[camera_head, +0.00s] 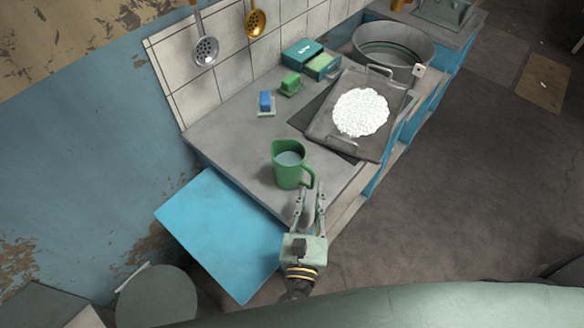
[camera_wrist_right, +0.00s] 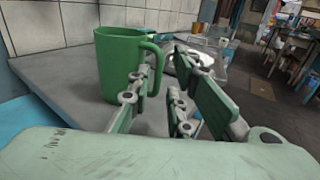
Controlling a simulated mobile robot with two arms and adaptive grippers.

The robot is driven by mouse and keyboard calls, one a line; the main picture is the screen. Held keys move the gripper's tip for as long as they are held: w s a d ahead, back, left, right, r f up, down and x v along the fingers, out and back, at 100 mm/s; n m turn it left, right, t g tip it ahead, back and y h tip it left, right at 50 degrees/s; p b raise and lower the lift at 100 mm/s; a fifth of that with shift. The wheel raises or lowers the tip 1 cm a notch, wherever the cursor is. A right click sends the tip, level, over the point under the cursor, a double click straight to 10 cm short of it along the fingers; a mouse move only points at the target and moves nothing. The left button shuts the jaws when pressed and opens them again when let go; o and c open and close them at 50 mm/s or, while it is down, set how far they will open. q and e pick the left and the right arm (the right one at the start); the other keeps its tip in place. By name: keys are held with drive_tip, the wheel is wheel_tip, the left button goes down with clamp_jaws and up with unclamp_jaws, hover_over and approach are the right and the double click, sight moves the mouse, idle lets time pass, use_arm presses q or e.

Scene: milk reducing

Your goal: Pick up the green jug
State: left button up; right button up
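The green jug (camera_head: 287,168) stands upright on the grey counter near its front left corner, with a pale liquid inside. Its handle (camera_head: 309,178) points to the lower right. My right gripper (camera_head: 311,190) is open, with its fingers just in front of the handle. In the right wrist view the jug (camera_wrist_right: 116,65) is left of centre, and my right gripper's fingers (camera_wrist_right: 165,75) are spread, with the handle close to the left finger. Whether they touch, I cannot tell. My left gripper is not in view.
A tray with a white round mass (camera_head: 360,112) lies behind the jug to the right. A blue item (camera_head: 265,101), a green item (camera_head: 291,83) and teal boxes (camera_head: 303,52) sit near the tiled wall. A large round pot (camera_head: 393,48) is farther back. A blue panel (camera_head: 222,232) is left of the gripper.

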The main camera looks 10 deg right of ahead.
sight(313, 181)
drive_tip(key=x, duration=0.2)
drive_tip(key=p+x, duration=0.1)
drive_tip(key=x, duration=0.2)
drive_tip(key=shift+w+f+p, duration=0.3)
drive_tip(key=shift+w+p, duration=0.05)
drive_tip(key=shift+p, duration=0.05)
drive_tip(key=shift+w+d, duration=0.15)
drive_tip(key=shift+w, duration=0.1)
drive_tip(key=c, duration=0.5)
clamp_jaws()
